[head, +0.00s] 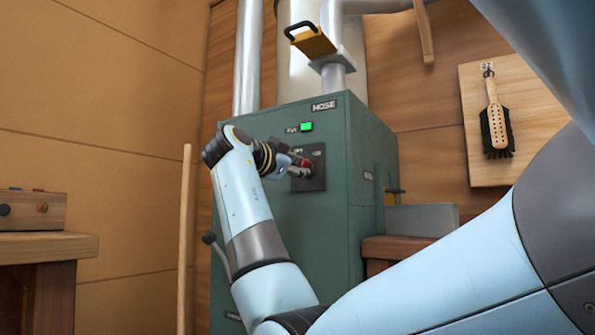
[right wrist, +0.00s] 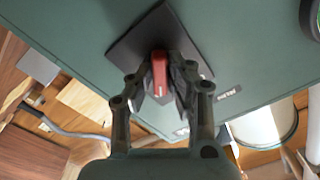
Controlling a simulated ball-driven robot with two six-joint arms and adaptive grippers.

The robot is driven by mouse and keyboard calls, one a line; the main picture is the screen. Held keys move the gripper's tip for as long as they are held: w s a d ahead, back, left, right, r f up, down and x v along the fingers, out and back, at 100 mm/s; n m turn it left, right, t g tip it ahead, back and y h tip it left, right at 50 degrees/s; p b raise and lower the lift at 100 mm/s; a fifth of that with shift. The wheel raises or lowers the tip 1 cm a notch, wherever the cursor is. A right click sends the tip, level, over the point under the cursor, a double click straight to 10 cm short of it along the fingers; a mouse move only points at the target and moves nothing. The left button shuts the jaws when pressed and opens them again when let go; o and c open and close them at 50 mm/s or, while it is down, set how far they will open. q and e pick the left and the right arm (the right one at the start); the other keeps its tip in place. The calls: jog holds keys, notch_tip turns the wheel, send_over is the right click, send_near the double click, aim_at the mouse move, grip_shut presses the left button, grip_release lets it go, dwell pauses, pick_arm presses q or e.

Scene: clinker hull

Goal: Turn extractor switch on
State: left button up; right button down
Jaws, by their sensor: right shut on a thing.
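The extractor is a green cabinet (head: 330,225) with a dark switch plate (head: 316,180) on its front. A red switch handle (head: 306,163) sits on that plate; it also shows in the right wrist view (right wrist: 159,72). My right gripper (head: 301,166) is at the plate, its fingers shut on the red handle, one on each side. In the right wrist view the gripper (right wrist: 160,90) partly hides the handle's lower part. A green lamp (head: 306,127) above the plate is lit. The small lettering on the plate is too small to read. My left gripper is not in view.
A "HOSE" label (head: 324,106) and a yellow gate with a black handle (head: 313,42) are above. A brush (head: 495,125) hangs on a board at the right. A wooden bench (head: 45,248) with a control box (head: 32,209) stands left. A wooden pole (head: 185,240) stands beside the cabinet.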

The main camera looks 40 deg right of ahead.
jog(key=shift+f, duration=0.15)
jog(key=c, duration=1.3)
grip_release()
jog(key=shift+a, duration=0.1)
jog(key=v, duration=0.7)
jog(key=shift+s+a, duration=0.1)
jog(key=shift+a, duration=0.05)
